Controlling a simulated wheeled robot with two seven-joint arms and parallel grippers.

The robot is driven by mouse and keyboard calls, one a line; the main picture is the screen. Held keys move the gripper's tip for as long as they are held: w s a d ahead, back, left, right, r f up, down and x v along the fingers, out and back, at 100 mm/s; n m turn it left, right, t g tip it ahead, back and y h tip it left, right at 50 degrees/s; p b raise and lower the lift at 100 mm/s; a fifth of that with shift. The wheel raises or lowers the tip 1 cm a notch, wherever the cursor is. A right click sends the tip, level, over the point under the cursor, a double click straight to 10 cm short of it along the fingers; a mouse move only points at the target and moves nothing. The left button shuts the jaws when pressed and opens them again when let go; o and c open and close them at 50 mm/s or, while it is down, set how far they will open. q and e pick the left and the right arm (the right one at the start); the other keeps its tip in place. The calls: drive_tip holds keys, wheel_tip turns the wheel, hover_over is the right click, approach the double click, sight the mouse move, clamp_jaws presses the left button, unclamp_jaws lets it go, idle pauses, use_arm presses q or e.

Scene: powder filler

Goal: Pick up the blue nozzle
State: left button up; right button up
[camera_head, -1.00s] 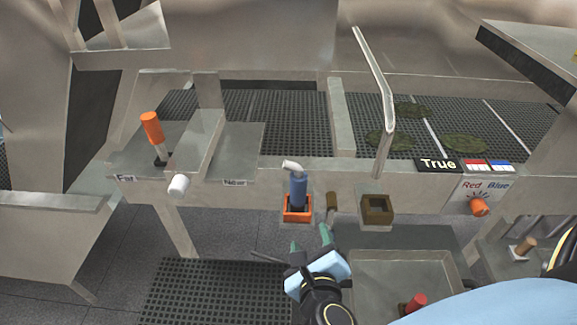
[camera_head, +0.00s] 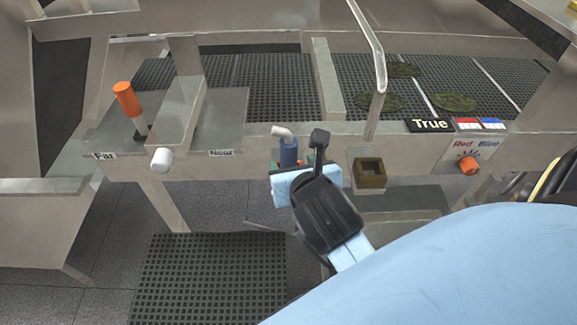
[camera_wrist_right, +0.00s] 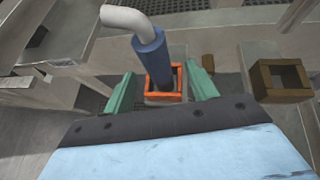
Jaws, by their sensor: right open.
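The blue nozzle (camera_head: 289,152) has a white bent spout and stands upright at the front of the machine. In the right wrist view the nozzle (camera_wrist_right: 150,53) rises from a square orange holder (camera_wrist_right: 151,90). My right gripper (camera_wrist_right: 162,92) is open, with one green finger on each side of the nozzle and holder. I see gaps between the fingers and the nozzle. In the head view my right gripper (camera_head: 298,165) covers the nozzle's lower part and most of the holder. My left gripper is not in view.
An empty brown square holder (camera_head: 370,173) sits just to the right. An orange-handled lever (camera_head: 127,99) and a white knob (camera_head: 161,160) are at the left. An orange knob (camera_head: 469,165) sits below the Red/Blue label. A clear upright panel (camera_head: 371,50) rises behind.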

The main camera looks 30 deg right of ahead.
drive_tip(key=shift+p+x, duration=0.45)
drive_tip(key=shift+x, duration=2.75)
drive_tip(key=shift+w+a+r, duration=0.1)
drive_tip(key=c, duration=1.2)
